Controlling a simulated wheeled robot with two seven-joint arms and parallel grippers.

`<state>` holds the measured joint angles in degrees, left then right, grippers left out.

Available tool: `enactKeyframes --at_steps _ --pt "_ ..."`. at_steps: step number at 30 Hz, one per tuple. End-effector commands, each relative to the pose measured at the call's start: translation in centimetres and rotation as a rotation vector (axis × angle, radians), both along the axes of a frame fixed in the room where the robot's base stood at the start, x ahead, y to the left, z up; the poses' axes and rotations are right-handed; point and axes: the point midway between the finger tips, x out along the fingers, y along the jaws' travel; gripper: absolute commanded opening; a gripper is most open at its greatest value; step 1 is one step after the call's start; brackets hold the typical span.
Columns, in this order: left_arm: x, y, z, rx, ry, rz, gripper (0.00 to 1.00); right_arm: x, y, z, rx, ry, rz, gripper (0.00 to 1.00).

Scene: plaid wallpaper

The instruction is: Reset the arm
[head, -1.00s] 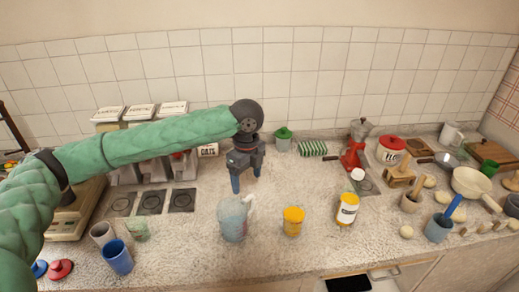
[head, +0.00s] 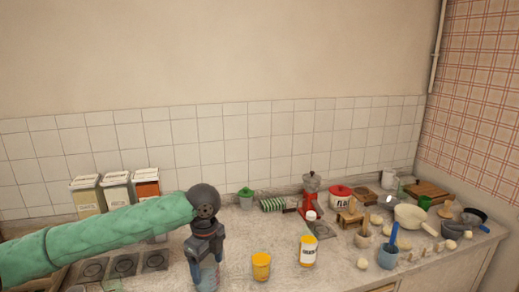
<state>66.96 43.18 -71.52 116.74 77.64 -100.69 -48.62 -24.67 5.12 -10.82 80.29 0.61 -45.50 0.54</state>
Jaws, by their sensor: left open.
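My left arm, in a green quilted sleeve, comes in from the left in the head view. Its left gripper (head: 206,268) points down over the counter, with its dark fingers apart and nothing seen between them. The clear jug (head: 208,280) is low in the picture, behind or just under the fingers and partly hidden by them; I cannot tell whether they touch. My right gripper is not in view.
Canisters (head: 117,191) stand behind the arm.

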Motion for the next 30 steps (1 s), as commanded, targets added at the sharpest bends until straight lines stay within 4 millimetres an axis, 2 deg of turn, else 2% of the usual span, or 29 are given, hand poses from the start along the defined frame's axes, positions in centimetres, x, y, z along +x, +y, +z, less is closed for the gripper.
enactKeyframes --at_steps 17,24,30 --pt "-1.9 -3.5 -3.1 -0.067 -0.029 0.037 0.74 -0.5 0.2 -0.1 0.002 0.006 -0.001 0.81" --pt "-3.9 -6.4 -5.7 -0.137 -0.051 0.091 0.74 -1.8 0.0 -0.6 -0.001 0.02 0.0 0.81" --pt "-5.9 -8.9 -7.8 -0.217 -0.071 0.171 0.74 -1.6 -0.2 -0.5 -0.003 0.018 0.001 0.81"
